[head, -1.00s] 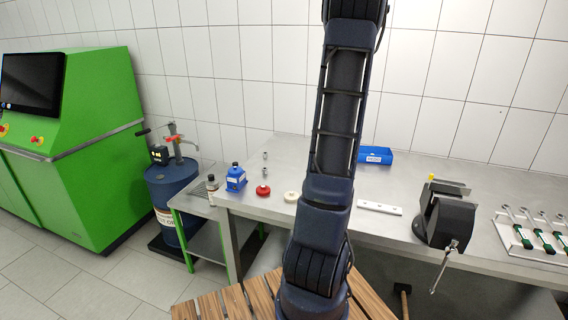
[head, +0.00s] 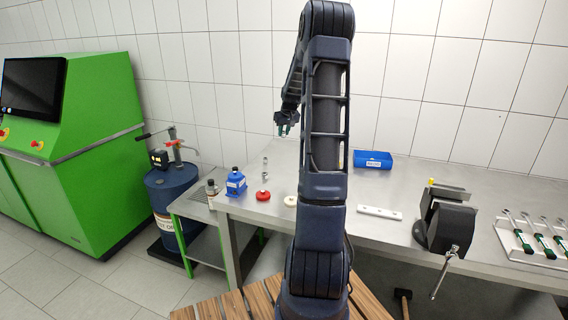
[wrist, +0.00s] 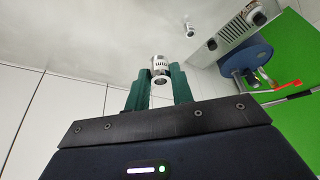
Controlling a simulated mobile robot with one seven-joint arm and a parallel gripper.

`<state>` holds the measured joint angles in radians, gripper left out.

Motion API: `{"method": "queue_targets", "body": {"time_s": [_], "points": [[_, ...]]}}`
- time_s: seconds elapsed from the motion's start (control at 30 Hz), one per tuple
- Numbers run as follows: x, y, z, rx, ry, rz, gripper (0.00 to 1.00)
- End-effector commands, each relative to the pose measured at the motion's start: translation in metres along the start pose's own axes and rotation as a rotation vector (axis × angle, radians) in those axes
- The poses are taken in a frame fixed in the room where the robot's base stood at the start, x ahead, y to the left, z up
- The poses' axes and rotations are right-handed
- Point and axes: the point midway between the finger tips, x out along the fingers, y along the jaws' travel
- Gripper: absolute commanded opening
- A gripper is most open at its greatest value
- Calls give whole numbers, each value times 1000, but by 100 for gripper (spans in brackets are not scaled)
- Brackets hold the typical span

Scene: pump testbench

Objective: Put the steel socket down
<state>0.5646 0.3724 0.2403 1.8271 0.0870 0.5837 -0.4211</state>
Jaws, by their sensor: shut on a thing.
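The steel socket (wrist: 160,71) is a short, shiny ring-shaped piece with a ribbed band and an open end. In the wrist view it sits between the green fingertips of my gripper (wrist: 158,82), which is shut on it. In the head view my gripper (head: 286,124) hangs above the back of the bench, against the tiled wall. The socket cannot be made out there. Small steel fittings (head: 264,174) stand on the bench to the left of and below the gripper. One fitting (wrist: 188,28) also shows in the wrist view, apart from the fingers.
Bare bench lies between the bin and the bar.

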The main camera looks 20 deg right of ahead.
Motion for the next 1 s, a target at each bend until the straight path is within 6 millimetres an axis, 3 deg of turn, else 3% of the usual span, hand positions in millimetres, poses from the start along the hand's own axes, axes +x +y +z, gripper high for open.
{"method": "queue_targets", "body": {"time_s": [0.4,0.77,1.0], "points": [[83,0,35,1,-2,-1,0],[110,0,46,1,-1,0,0],[138,0,58,1,-2,-1,0]]}}
